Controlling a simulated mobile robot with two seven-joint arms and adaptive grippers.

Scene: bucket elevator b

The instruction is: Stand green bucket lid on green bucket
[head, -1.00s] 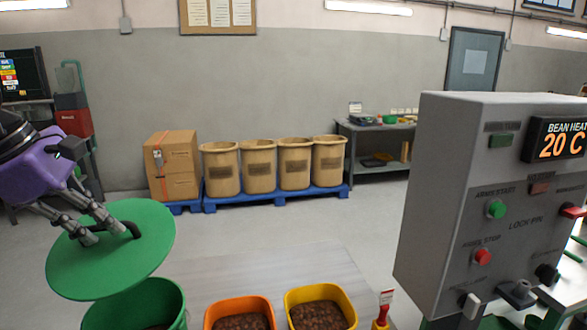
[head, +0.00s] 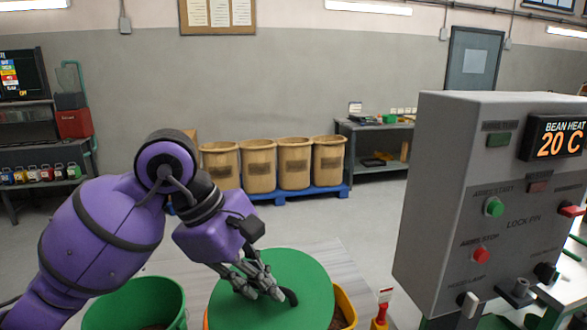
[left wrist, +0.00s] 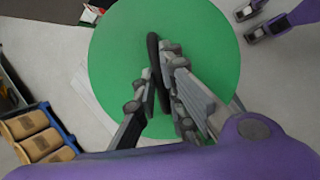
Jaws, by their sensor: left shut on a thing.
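The green bucket lid (head: 302,268) is a flat green disc with a dark handle (head: 291,297). My left gripper (head: 264,292) is shut on that handle and holds the lid over the orange and yellow buckets. The left wrist view shows the fingers (left wrist: 160,70) closed around the handle on the round lid (left wrist: 115,45). The green bucket (head: 175,300) stands open at the lower left of the head view, left of the lid. My left arm covers part of its rim. My right gripper (left wrist: 248,22) shows at the upper right of the left wrist view, its fingers apart and empty.
The lid mostly hides the yellow bucket (head: 346,303) and nearly all of the orange one. A red-and-yellow brush (head: 381,310) stands to their right. A grey control box (head: 450,190) fills the right side. Tan bins (head: 259,165) stand on a blue pallet behind.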

